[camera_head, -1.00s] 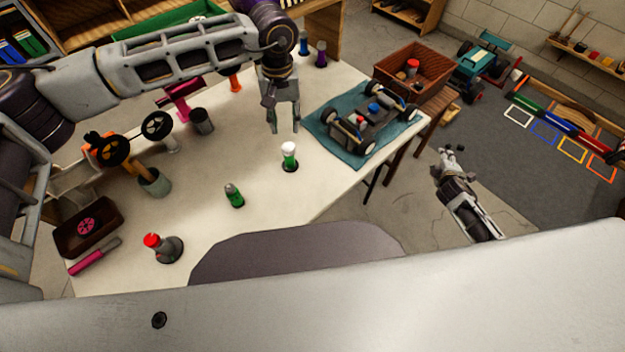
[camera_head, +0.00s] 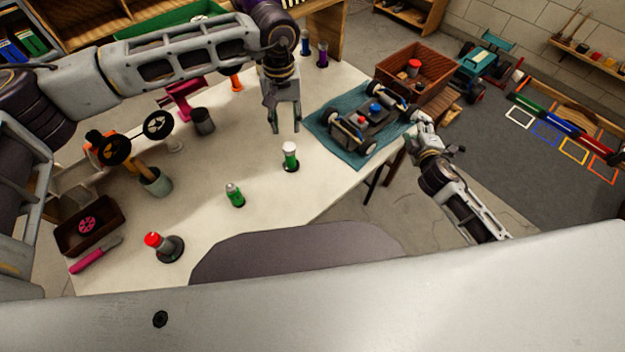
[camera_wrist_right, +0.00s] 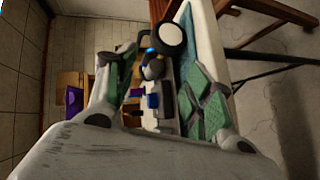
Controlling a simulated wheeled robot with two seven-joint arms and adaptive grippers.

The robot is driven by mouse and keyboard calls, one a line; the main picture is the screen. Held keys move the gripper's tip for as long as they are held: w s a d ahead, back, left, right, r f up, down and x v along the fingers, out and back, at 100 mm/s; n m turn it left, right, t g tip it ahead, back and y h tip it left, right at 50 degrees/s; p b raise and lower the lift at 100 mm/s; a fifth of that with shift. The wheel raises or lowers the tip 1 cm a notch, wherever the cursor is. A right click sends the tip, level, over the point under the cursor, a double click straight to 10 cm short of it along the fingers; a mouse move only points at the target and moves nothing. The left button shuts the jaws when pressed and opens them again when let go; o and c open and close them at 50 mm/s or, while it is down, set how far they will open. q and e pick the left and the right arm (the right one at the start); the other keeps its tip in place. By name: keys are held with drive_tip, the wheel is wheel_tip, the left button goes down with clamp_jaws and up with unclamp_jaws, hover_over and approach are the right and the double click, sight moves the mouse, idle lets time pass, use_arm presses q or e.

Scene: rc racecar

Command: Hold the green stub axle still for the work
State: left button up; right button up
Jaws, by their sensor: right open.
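I cannot pick out a part that is surely the green stub axle. A green piece with a grey top (camera_head: 235,195) and a green piece with a white top (camera_head: 290,157) stand on the white table. The racecar chassis (camera_head: 362,124) sits on a teal mat (camera_head: 335,152); its wheel (camera_wrist_right: 170,41) shows in the right wrist view. My left gripper (camera_head: 285,128) is open and empty, pointing down above the table, left of the mat. My right gripper (camera_head: 411,124) is open at the chassis's right side. In the right wrist view, chassis parts show between its fingers (camera_wrist_right: 155,75).
A brown crate (camera_head: 430,70) stands behind the chassis. A red-topped piece (camera_head: 160,246), a pink tool (camera_head: 95,256), a brown tray (camera_head: 68,238) and several cups occupy the table's left side. The front-middle tabletop is mostly clear.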

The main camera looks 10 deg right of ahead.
drive_tip(key=s+a+r+m+y, duration=0.2)
drive_tip(key=s+a, duration=0.1)
drive_tip(key=a, duration=0.6)
drive_tip(key=s+a+r+m+y, duration=0.1)
drive_tip(key=s+a+y, duration=0.15)
drive_tip(key=a, duration=0.65)
drive_tip(key=s+a+r+m+y, duration=0.2)
drive_tip(key=s+a, duration=0.1)
drive_tip(key=a, duration=0.5)
drive_tip(key=m+g+y, duration=0.2)
drive_tip(key=m, duration=0.2)
approach(293, 161)
drive_tip(key=shift+v, duration=1.2)
drive_tip(key=shift+a, duration=0.1)
drive_tip(key=shift+w+a, duration=0.1)
drive_tip(key=shift+w, duration=0.1)
drive_tip(key=shift+x, duration=6.65)
drive_tip(key=shift+f, duration=0.1)
drive_tip(key=shift+c, duration=0.2)
